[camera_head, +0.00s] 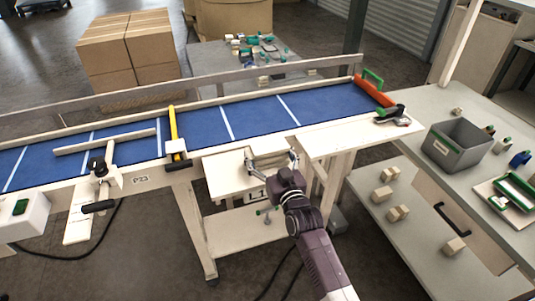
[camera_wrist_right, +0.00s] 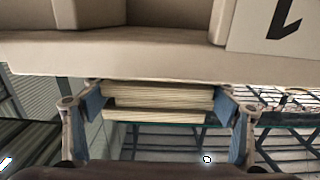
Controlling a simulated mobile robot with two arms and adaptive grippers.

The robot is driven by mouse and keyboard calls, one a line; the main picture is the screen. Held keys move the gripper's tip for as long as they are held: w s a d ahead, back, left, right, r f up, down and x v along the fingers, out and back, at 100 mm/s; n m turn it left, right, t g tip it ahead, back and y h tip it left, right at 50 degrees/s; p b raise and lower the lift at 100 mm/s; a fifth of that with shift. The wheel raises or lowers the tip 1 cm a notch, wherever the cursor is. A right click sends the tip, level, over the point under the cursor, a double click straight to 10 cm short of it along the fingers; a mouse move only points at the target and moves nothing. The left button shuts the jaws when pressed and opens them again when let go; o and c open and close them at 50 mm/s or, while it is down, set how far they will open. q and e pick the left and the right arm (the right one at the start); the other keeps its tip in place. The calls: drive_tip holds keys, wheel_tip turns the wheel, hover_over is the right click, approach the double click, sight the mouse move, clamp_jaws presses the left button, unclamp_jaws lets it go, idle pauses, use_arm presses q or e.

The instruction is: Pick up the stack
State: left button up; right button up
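The stack (camera_wrist_right: 158,104) shows in the right wrist view as pale, flat layers, with the lower part set off from the upper. My right gripper (camera_wrist_right: 158,112) has its two blue-padded fingers spread wide, one at each end of the stack. The pads come very close to its ends; I cannot tell whether they touch. In the head view my right gripper (camera_head: 272,157) is at the pale ledge (camera_head: 224,176) in front of the blue conveyor. The stack is not clear there. My left gripper is not in view.
The blue conveyor (camera_head: 255,118) runs behind the ledge, with a yellow bar (camera_head: 173,130) across it. A side table to the right holds a grey bin (camera_head: 457,146) and a green-edged tray (camera_head: 513,192). Small blocks (camera_head: 397,213) lie on its lower shelf. Cartons (camera_head: 128,48) stand behind.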

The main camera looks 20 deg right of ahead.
drive_tip(key=c, duration=0.6)
drive_tip(key=shift+r, duration=0.1)
drive_tip(key=shift+c, duration=0.2)
wheel_tip(320, 180, up, 20)
drive_tip(key=b, duration=0.4)
approach(268, 145)
wheel_tip(268, 145, up, 6)
drive_tip(key=w+a, duration=0.1)
drive_tip(key=s+f+b, duration=0.1)
drive_tip(key=s+f, duration=0.1)
drive_tip(key=s, duration=0.4)
drive_tip(key=s+f+b, duration=0.1)
drive_tip(key=s+f, duration=0.2)
drive_tip(key=s, duration=0.4)
drive_tip(key=shift+s+a+f+h, duration=0.2)
drive_tip(key=shift+s+f+h, duration=0.05)
drive_tip(key=shift+f+h, duration=0.05)
